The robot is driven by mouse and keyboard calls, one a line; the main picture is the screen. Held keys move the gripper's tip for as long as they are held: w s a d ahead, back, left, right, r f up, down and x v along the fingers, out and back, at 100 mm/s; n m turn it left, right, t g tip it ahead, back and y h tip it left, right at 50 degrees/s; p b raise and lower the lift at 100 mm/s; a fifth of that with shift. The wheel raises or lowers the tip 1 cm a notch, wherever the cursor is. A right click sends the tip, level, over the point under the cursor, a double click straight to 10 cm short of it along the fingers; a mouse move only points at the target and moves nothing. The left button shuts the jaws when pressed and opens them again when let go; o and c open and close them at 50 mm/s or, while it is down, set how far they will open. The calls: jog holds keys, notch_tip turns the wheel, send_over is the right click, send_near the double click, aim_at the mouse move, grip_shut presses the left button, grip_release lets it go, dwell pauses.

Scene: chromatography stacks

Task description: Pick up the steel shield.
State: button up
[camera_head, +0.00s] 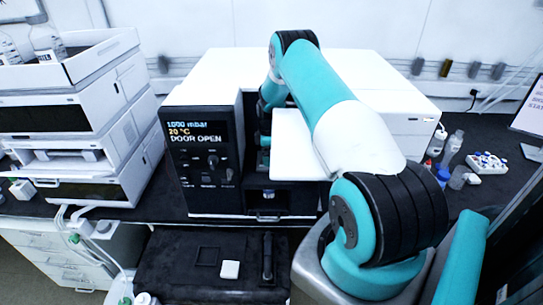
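I cannot make out the steel shield for certain. A black-fronted instrument (205,178) stands in the middle of the bench, and its display reads "DOOR OPEN". Its white door panel (296,148) stands open across the right of the front. My teal and white arm reaches over the instrument, and its far end goes down behind the door panel at the front opening. My gripper's fingers are hidden there, so their state and anything in them do not show. A small grey shape (268,194) shows in the dark lower opening, too small to identify.
A dark mat (165,270) in front holds a square outline (207,256), a small white block (230,269) and a dark upright bar (267,257). A white instrument stack (125,90) stands left. Bottles (452,145) and a vial rack (487,163) stand right.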

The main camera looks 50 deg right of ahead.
jog(key=c, duration=1.1)
jog(key=shift+r, duration=0.1)
jog(key=shift+c, duration=0.2)
